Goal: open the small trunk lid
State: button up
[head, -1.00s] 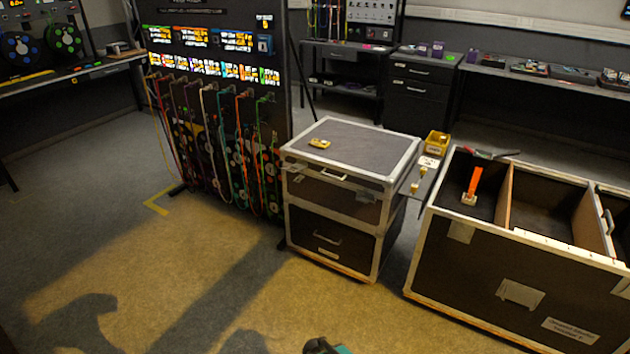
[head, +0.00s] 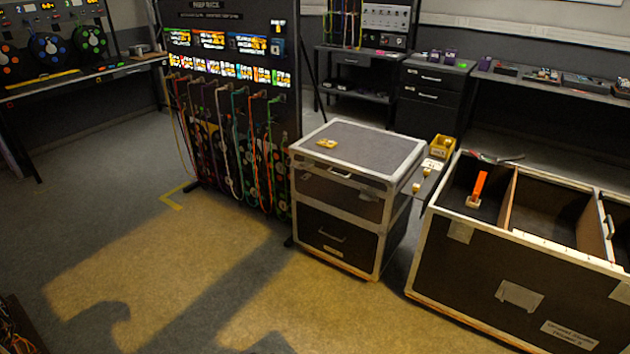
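The small trunk (head: 340,222) stands in the middle of the head view, a dark case with pale metal edges. Its grey lid (head: 362,146) lies flat and shut on top. A small yellow object (head: 326,143) lies on the lid near its left edge. The front shows a latch or handle on the upper part and another handle lower down. My gripper is not in view, so its state does not show.
A large open trunk (head: 520,283) with inner dividers and an orange item (head: 478,188) stands at the right. A dark rack (head: 232,120) with hanging coloured cables stands behind left. A yellow bin (head: 442,147) sits behind the small trunk. The floor (head: 190,270) in front is clear.

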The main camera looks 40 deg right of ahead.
aim_at(379, 160)
jog(key=z, duration=0.7)
jog(key=k, duration=0.15)
jog(key=u, duration=2.1)
jog(key=k, duration=0.85)
jog(key=z, duration=0.65)
jog(key=k, duration=0.55)
jog(key=z, duration=0.65)
jog(key=i, duration=1.75)
jog(key=z, duration=0.05)
